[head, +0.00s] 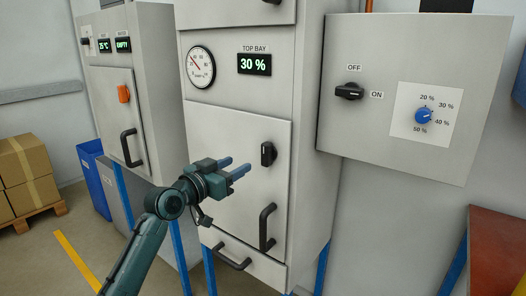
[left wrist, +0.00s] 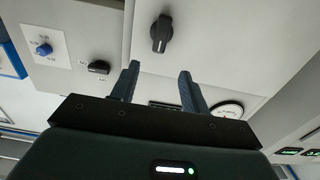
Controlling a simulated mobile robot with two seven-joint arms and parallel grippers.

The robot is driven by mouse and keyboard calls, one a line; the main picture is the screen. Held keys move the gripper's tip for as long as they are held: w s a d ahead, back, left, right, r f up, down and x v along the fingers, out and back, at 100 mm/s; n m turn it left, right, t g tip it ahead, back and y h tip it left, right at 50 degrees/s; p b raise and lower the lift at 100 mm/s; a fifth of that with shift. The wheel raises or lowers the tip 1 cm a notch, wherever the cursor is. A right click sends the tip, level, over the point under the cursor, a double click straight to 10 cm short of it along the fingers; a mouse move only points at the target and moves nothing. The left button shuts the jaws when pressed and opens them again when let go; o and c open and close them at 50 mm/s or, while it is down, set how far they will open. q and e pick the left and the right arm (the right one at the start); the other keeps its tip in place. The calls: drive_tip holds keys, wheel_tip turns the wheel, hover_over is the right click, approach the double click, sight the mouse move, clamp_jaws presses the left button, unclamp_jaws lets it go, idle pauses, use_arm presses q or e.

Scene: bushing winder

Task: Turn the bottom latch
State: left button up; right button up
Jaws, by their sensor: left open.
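The black latch (head: 268,154) is a small knob standing upright on the lower door (head: 240,135) of the middle cabinet, above a black bar handle (head: 266,228). In the left wrist view, which looks upside down, the latch (left wrist: 161,33) lies beyond the fingertips, roughly in line with the gap between them. My left gripper (head: 240,167) is open and empty, with its fingers pointing toward the door, left of the latch and a little below it in the head view. The fingers (left wrist: 159,70) appear apart from the latch. My right gripper is not in view.
A control box (head: 400,60) with an OFF/ON switch (head: 349,91) and blue dial (head: 423,116) juts out at right. A second cabinet with an orange latch (head: 123,93) stands left. A drawer handle (head: 231,257) sits below the door. Boxes (head: 28,165) are farther left.

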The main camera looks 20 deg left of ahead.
sight(264, 150)
use_arm(q)
drive_tip(key=x, duration=1.1)
drive_tip(key=shift+w+d+f, duration=0.1)
drive_tip(key=shift+w, duration=0.1)
drive_tip(key=shift+c, duration=0.3)
drive_tip(key=c, duration=0.9)
